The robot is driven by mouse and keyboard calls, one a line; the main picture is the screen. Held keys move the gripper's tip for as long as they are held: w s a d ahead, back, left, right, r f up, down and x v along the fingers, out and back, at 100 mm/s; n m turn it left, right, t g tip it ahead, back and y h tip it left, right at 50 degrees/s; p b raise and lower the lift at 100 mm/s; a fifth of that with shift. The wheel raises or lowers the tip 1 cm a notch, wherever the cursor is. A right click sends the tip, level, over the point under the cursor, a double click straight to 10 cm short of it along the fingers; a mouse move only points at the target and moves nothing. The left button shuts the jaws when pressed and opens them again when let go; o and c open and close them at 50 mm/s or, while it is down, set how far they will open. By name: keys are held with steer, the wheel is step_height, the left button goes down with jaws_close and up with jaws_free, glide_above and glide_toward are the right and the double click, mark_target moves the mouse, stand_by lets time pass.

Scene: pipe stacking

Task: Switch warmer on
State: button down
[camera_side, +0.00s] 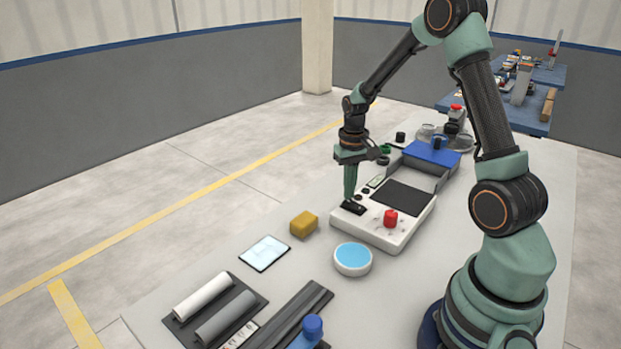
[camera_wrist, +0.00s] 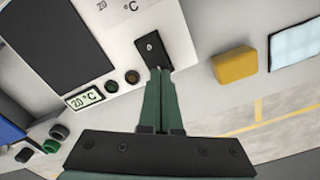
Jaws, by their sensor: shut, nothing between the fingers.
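The warmer (camera_side: 368,239) is a white box with a dark top plate (camera_side: 398,197) and a red knob (camera_side: 390,218). In the wrist view its small display (camera_wrist: 84,99) reads about 20 °C. A black switch plate (camera_side: 354,207) sits at its corner, and it also shows in the wrist view (camera_wrist: 151,47). My gripper (camera_side: 349,196) is shut and empty, pointing down with its fingertips at the switch plate. In the wrist view the fingertips (camera_wrist: 160,72) overlap the plate's lower edge. I cannot tell whether they touch it, and the switch position is partly hidden.
A yellow block (camera_side: 304,224), a blue-topped round dish (camera_side: 353,259) and a pale blue sheet (camera_side: 264,253) lie near the warmer. Two pipes (camera_side: 203,295) rest on a dark holder at the front. A blue box (camera_side: 431,154) stands behind.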

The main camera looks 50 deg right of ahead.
mark_target(347, 202)
steer(key=shift+f, duration=0.75)
stand_by(0.3)
steer(key=shift+r, duration=3.55)
steer(key=s+a+r+n+t, duration=0.2)
steer(key=a+r, duration=0.4)
steer(key=a, duration=0.3)
steer(key=s+a+r+n+t, duration=0.3)
steer(key=s+a+r+n, duration=0.1)
steer(key=s+a+r, duration=0.3)
steer(key=shift+a+t, duration=0.3)
steer(key=shift+a, duration=0.95)
